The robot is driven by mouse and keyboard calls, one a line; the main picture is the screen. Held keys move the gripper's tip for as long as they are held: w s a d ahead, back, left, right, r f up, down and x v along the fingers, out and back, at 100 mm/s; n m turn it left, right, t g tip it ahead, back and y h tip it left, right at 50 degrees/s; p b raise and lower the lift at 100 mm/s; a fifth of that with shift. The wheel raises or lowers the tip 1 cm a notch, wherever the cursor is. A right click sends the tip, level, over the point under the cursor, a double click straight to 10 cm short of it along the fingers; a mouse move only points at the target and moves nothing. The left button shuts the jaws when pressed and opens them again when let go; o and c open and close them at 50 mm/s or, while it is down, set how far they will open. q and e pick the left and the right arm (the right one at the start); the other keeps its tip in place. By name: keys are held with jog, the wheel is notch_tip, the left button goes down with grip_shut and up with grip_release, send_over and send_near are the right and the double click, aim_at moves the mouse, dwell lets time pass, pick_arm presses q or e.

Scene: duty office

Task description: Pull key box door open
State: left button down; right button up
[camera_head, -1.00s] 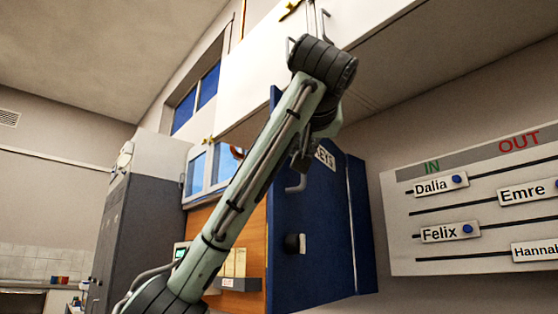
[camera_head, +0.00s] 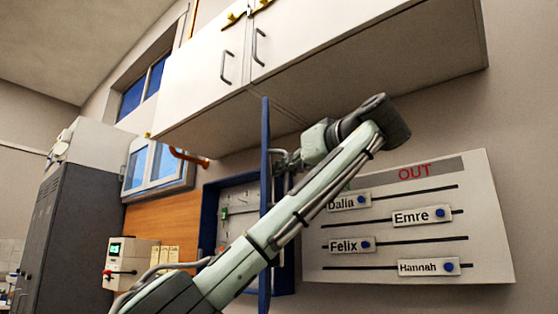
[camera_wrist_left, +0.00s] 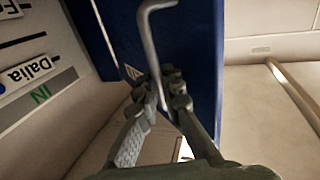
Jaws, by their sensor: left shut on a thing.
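The blue key box door (camera_head: 265,190) is swung out from the wall and shows almost edge-on in the head view. To its left, the open key box (camera_head: 238,205) shows a pale inner panel with small items on it. My left gripper (camera_head: 284,162) is at the door's right side, partly hidden by the wrist. In the left wrist view, its fingers (camera_wrist_left: 163,92) are shut on the bent grey door handle (camera_wrist_left: 148,32), in front of the blue door face (camera_wrist_left: 190,45). My right gripper is not in view.
White wall cupboards (camera_head: 310,60) hang just above the door and arm. The in/out board (camera_head: 420,225) is on the wall to the right, partly behind my arm. A grey cabinet (camera_head: 60,230) and a small device with a green screen (camera_head: 125,262) stand to the left.

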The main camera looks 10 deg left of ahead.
pick_arm(q)
jog(key=shift+d+r, duration=0.1)
jog(key=shift+d, duration=0.05)
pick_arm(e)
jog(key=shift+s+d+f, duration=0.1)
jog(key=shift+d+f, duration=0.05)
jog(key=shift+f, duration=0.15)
pick_arm(q)
jog(key=c, duration=1.9)
grip_release()
jog(key=shift+w, duration=0.1)
jog(key=v, duration=1.2)
